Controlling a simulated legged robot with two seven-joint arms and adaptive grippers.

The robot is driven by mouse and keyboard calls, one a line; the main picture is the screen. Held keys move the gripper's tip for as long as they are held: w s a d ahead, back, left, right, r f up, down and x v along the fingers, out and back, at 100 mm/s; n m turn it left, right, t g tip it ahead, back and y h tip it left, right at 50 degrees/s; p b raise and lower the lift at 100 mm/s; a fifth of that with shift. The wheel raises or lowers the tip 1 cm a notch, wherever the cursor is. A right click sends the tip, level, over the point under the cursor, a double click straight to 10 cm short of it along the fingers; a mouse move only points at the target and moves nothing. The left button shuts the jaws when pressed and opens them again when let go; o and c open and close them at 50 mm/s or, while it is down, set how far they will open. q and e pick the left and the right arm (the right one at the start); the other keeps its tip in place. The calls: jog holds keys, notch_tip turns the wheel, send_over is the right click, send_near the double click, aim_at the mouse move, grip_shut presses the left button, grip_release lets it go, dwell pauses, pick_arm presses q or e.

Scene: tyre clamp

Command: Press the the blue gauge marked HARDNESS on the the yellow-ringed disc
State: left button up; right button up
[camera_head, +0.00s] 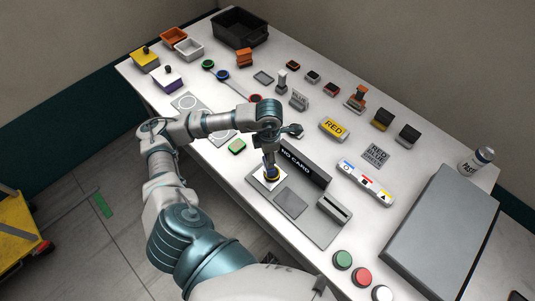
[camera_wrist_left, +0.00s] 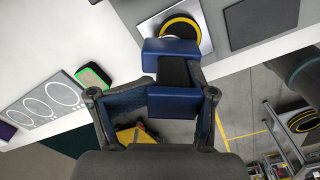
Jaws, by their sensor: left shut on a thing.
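My left gripper (camera_head: 271,160) points down over the card station at the table's near side. It is shut on the blue gauge (camera_wrist_left: 172,60), which shows between the fingers (camera_wrist_left: 153,97) in the left wrist view. The yellow-ringed disc (camera_wrist_left: 182,24) is dark with a yellow rim and lies on a light square plate. The gauge overlaps the disc's near edge in that view; I cannot tell whether they touch. In the head view the disc (camera_head: 272,179) shows just under the gripper, partly covered. The HARDNESS marking is not readable.
A black NO CARD sign (camera_head: 305,163) stands close behind the gripper. A dark square pad (camera_head: 291,203) and a grey slotted block (camera_head: 334,207) lie to its right. Several push buttons (camera_head: 362,277) stand near the front edge.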

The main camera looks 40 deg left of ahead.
pick_arm(q)
jog(key=shift+d+r, duration=0.15)
jog(key=shift+d, duration=0.6)
jog(key=shift+d+r, duration=0.1)
jog(key=shift+d, duration=0.5)
jog(key=shift+a, duration=0.7)
jog(key=shift+a+f, duration=0.2)
jog(key=shift+a, duration=0.15)
jog(key=shift+d, duration=0.25)
jog(key=shift+d+r, duration=0.15)
jog(key=shift+d, duration=0.45)
jog(key=shift+a+f+b, duration=0.2)
jog(key=shift+a+b, duration=0.2)
jog(key=shift+a, duration=0.35)
jog(key=shift+d+r, duration=0.2)
jog(key=shift+d, duration=0.5)
pick_arm(e)
jog(key=shift+d+f, duration=0.65)
jog(key=shift+d, duration=0.05)
